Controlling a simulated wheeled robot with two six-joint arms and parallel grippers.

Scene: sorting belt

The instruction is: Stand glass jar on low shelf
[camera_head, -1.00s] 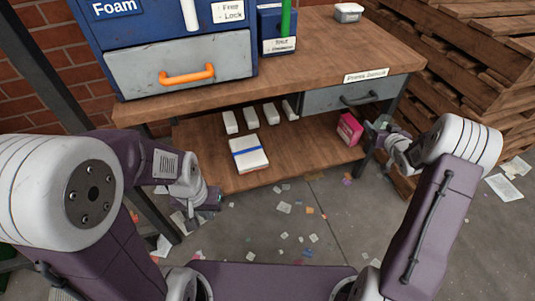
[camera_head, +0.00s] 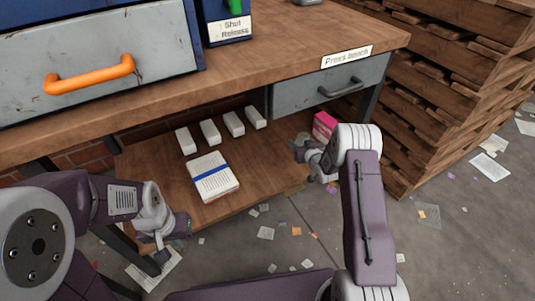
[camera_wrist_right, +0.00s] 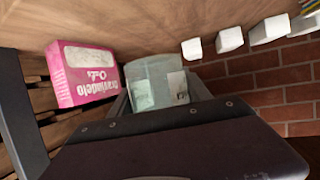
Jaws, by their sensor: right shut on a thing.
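The clear glass jar (camera_wrist_right: 150,82) is between the fingers of my right gripper (camera_wrist_right: 160,92) in the right wrist view, where the scene appears upside down. My right gripper (camera_head: 300,150) is shut on the jar near the right end of the low shelf (camera_head: 150,172), in front of the pink box. In the head view the jar is hard to make out, and I cannot tell whether it touches the shelf. My left gripper (camera_head: 180,226) hangs by the shelf's front left; its jaws are too small to read.
A pink box (camera_head: 323,125) stands at the shelf's right end, also large in the right wrist view (camera_wrist_right: 88,72). Several white blocks (camera_head: 209,132) and a strapped paper stack (camera_head: 212,178) occupy the shelf's middle. The press bench (camera_head: 300,50) overhangs it. Pallets (camera_head: 440,100) stand right.

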